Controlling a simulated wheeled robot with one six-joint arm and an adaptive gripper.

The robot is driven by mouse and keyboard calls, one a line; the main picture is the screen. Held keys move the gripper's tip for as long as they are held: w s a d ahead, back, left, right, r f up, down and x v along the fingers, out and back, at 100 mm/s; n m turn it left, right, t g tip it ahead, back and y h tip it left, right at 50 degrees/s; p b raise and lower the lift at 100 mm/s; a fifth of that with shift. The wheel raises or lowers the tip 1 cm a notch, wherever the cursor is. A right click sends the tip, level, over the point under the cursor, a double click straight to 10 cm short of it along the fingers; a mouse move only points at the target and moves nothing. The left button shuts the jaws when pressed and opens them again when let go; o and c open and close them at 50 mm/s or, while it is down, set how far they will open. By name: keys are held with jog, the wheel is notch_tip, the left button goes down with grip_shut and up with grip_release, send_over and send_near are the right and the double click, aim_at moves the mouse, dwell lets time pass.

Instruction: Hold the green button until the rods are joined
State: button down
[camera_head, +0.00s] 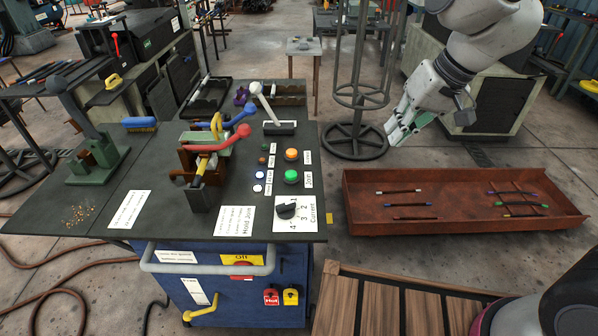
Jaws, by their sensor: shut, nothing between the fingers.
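The green button (291,176) is on the dark top of the blue machine, beside a white label that seems to read "Join". An orange button (291,154) sits just behind it. The clamp unit (203,190) stands to the left, with red (228,143), blue (240,117) and yellow handles around it. Any rods in the clamps are too small and covered to tell apart. My gripper (393,136) is at upper right, shut and empty, in the air well to the right of the green button and touching nothing.
A black dial (287,210) and a white-handled lever (265,103) flank the buttons. A rust-red tray (460,226) with several thin rods stands at right. A round metal stand (355,143) is just left of my gripper. Wooden slats (385,300) lie in front.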

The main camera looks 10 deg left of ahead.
jog(key=w+a+f+m+t+y, duration=0.1)
jog(key=a+f, duration=0.2)
jog(key=a, duration=0.5)
jog(key=a+f+y, duration=0.1)
jog(key=a+f, duration=0.2)
jog(key=a, duration=0.5)
jog(key=m+t, duration=0.2)
jog(key=t, duration=0.1)
send_over(294, 172)
jog(key=shift+w+f+y, duration=0.1)
jog(key=shift+y, duration=0.2)
jog(key=shift+f, duration=4.4)
jog(key=shift+f, duration=0.4)
jog(key=shift+f, duration=0.55)
